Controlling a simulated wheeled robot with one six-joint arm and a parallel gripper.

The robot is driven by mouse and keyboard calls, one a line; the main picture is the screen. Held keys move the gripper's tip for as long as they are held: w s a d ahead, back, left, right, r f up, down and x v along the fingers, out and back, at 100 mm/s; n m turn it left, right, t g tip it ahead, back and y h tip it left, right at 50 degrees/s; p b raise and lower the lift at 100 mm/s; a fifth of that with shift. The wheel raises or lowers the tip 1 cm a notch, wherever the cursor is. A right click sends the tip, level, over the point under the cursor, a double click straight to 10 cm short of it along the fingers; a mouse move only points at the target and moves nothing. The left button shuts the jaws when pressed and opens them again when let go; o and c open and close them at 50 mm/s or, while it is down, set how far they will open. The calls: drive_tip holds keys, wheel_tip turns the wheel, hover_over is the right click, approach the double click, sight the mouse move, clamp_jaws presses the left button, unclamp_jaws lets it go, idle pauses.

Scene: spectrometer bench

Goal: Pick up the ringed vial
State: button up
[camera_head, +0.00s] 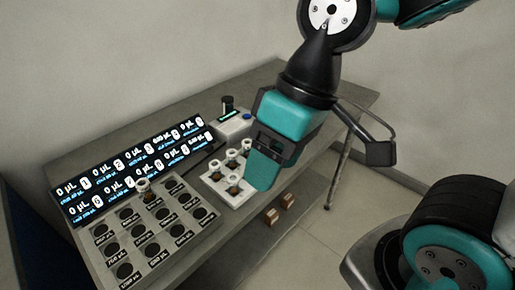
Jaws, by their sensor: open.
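Several small brown vials with pale caps stand upright in a white rack (213,180) near the bench's right end, among them a front vial (234,188). Another capped vial (143,190) stands in the grey block with labelled round holes (158,214). At this size I cannot tell which vial bears a ring. My gripper (322,165) is open, in front of and above the bench's right part, its body to the right of the white rack. It hides part of the rack's right side and the bench behind. I see nothing held in it.
A display panel (128,180) with volume readouts runs along the bench's back. A small white instrument (232,128) with a dark upright part and a blue knob stands behind the rack. Two small brown blocks (271,216) (287,200) lie below bench level. Bench surface (330,103) right of the instrument looks clear.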

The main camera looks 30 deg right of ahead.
drive_tip(key=w+d+f+m+h+b, duration=0.1)
drive_tip(key=w+d+f+m+h, duration=0.15)
drive_tip(key=w+d+m, duration=0.95)
drive_tip(key=w+d+f+m+h+b, duration=0.2)
drive_tip(key=w+d+f+m, duration=0.2)
drive_tip(key=w+d+m, duration=0.8)
drive_tip(key=w+f+m+p, duration=0.1)
drive_tip(key=f, duration=0.3)
drive_tip(key=w+a+f, duration=0.1)
drive_tip(key=f, duration=0.2)
drive_tip(key=w+a+f+m+p, duration=0.1)
drive_tip(key=f, duration=0.3)
drive_tip(key=shift+f+m+y+p, duration=0.25)
drive_tip(key=shift+f+m+p, duration=0.05)
drive_tip(key=shift+w+d+f+p, duration=0.15)
drive_tip(key=shift+f+p, duration=0.35)
drive_tip(key=shift+f, duration=1)
drive_tip(key=shift+s+d+f+p, duration=0.15)
drive_tip(key=shift+f+p, duration=0.35)
drive_tip(key=shift+f, duration=0.95)
drive_tip(key=shift+w, duration=0.1)
drive_tip(key=c, duration=1)
drive_tip(key=shift+r, duration=0.1)
